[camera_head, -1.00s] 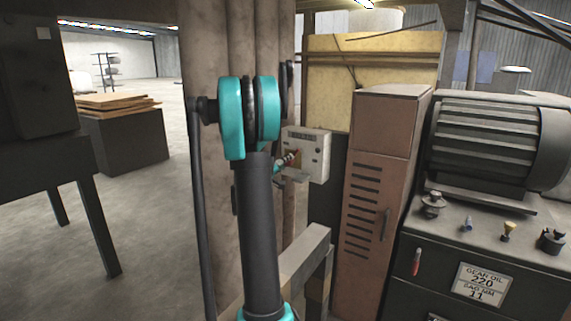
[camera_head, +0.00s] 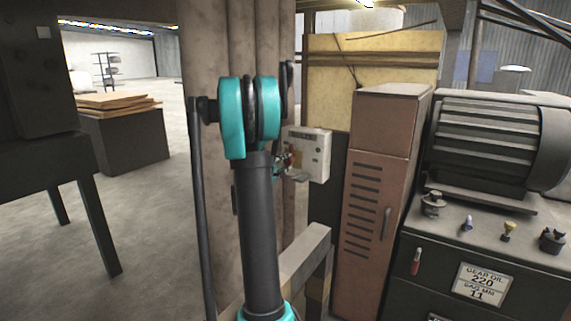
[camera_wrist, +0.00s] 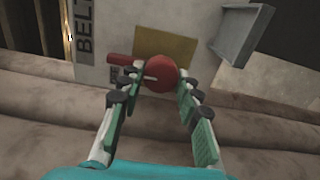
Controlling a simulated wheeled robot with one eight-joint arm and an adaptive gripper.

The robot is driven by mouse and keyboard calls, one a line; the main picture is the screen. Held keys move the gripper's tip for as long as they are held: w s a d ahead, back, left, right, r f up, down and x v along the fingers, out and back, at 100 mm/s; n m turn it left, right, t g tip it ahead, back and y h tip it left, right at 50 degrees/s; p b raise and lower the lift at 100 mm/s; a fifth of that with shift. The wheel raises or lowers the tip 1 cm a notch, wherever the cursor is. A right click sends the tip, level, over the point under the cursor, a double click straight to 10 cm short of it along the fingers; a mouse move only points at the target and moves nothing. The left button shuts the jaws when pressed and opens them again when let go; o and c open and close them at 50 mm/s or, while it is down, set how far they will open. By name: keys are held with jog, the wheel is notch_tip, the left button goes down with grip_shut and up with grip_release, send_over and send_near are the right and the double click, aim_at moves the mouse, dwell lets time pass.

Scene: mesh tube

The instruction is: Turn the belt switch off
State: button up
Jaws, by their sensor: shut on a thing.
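The belt switch is a round red knob with a red lever (camera_wrist: 120,60) sticking out to the left, set on a yellow plate (camera_wrist: 178,46). It is on a pale switch box (camera_head: 318,145) with a "BELT" label (camera_wrist: 85,32), tilted in the wrist view. My gripper (camera_wrist: 158,78) has its green-padded fingers on either side of the knob and is shut on it. In the head view my gripper (camera_head: 284,164) is small at the box's left side, partly hidden by my arm, and the knob is hard to make out there.
A grey open flap or cover (camera_wrist: 241,34) stands out right of the knob. Thick pale pipes (camera_head: 213,180) rise behind my arm. A brown locker (camera_head: 380,170) and a motor (camera_head: 490,140) on a dark cabinet stand to the right.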

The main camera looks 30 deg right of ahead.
dwell(0.4)
jog(key=o, duration=1.2)
jog(key=shift+c, duration=0.2)
jog(key=v, duration=1.2)
jog(key=shift+w, duration=0.1)
jog(key=shift+f, duration=0.1)
